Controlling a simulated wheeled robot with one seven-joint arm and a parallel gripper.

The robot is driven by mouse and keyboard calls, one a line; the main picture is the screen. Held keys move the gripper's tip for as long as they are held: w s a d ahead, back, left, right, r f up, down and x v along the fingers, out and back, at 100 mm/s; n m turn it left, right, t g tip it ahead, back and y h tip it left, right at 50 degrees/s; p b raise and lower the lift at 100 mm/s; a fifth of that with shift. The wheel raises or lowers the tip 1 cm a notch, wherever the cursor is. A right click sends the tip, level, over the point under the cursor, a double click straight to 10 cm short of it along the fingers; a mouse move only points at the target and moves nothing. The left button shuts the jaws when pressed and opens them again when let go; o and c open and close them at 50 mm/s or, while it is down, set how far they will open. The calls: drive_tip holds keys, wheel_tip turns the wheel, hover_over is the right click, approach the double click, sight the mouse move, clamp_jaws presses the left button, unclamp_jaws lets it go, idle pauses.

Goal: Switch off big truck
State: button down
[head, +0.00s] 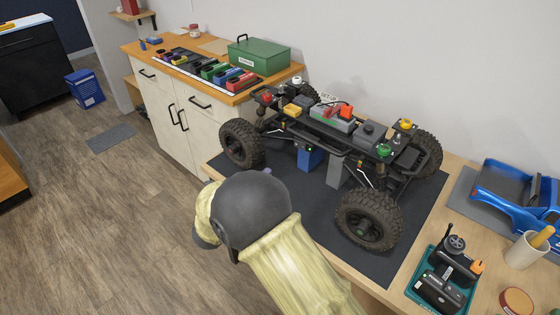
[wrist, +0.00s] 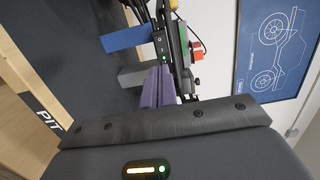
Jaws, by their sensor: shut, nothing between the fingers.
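The big truck (head: 345,130), a black crawler chassis with large knobby tyres, stands on a dark mat in the head view. In the head view my arm hides most of the gripper.
A blue block (head: 311,159) and a grey block (head: 336,168) are under the chassis, close to the fingers. The dark mat (head: 405,255) lies on the wooden bench. A teal tray (head: 422,292) with a controller is at right. A green box (head: 258,55) stands on the back counter.

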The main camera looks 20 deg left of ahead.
sight(296, 144)
drive_tip(key=w, duration=0.4)
drive_tip(key=w+d+p, duration=0.1)
drive_tip(key=w, duration=0.3)
drive_tip(key=w+d+p, duration=0.1)
drive_tip(key=w, duration=0.4)
drive_tip(key=shift+w, duration=0.25)
drive_tip(key=shift+w+d+f+b, duration=0.1)
drive_tip(key=shift+w+f+b, duration=0.1)
drive_tip(key=shift+b, duration=0.35)
drive_tip(key=shift+r, duration=0.25)
drive_tip(key=shift+s+f, duration=0.1)
